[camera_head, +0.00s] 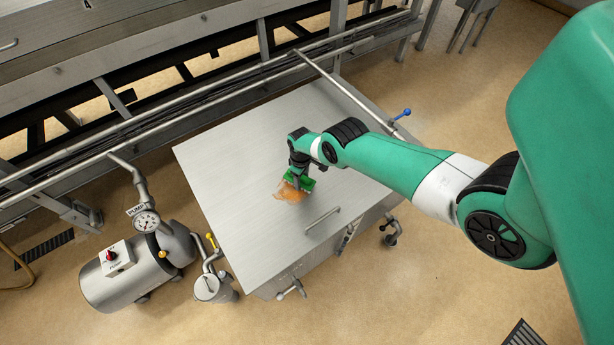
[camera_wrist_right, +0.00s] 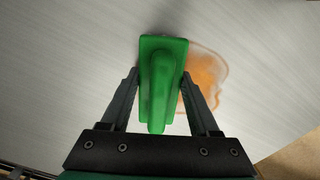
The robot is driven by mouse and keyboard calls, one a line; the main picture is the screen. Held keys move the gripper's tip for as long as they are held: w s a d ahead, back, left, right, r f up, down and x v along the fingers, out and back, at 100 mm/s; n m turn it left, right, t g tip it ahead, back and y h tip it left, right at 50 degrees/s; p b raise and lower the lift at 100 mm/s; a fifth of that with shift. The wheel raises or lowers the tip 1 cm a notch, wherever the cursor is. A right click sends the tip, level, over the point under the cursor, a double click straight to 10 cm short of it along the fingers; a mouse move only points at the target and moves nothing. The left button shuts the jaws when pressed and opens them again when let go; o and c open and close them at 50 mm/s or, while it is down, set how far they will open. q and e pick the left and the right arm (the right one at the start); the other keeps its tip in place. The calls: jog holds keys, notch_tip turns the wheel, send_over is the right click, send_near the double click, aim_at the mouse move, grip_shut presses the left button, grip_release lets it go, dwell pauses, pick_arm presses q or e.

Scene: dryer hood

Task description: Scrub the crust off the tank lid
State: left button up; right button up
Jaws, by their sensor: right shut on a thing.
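The tank lid (camera_head: 240,150) is a broad brushed-metal plate with a bar handle (camera_head: 322,221) near its front edge. An orange-brown crust (camera_head: 291,193) lies on it, partly hidden by the gripper and brush in the head view. My right gripper (camera_head: 297,180) is over the lid, shut on a green scrub brush (camera_head: 304,183). In the right wrist view the brush (camera_wrist_right: 160,75) sits between the two fingers, at the left side of the crust (camera_wrist_right: 203,80). I cannot tell whether the bristles touch the lid. My left gripper is not in view.
A pump tank (camera_head: 140,272) with a gauge (camera_head: 147,221) stands left of the lid. A small metal canister (camera_head: 212,287) is beside the lid's left side. Pipes (camera_head: 200,97) run behind it. A blue-handled valve (camera_head: 402,114) is at the back right. Most of the lid is clear.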

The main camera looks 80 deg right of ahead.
aim_at(316, 176)
jog(key=shift+w+a+f+b, duration=0.15)
jog(key=shift+w+a+b, duration=0.15)
jog(key=shift+w+a, duration=2.55)
jog(key=shift+w, duration=0.05)
jog(key=shift+s+d, duration=1.6)
jog(key=shift+s+d+p, duration=0.4)
jog(key=shift+s+d, duration=1.1)
jog(key=shift+s, duration=0.2)
jog(key=shift+s+d, duration=0.8)
jog(key=shift+s+d+b, duration=0.55)
jog(key=shift+s+d, duration=0.7)
jog(key=shift+d, duration=0.05)
notch_tip(316, 176, up, 6)
jog(key=p, duration=0.6)
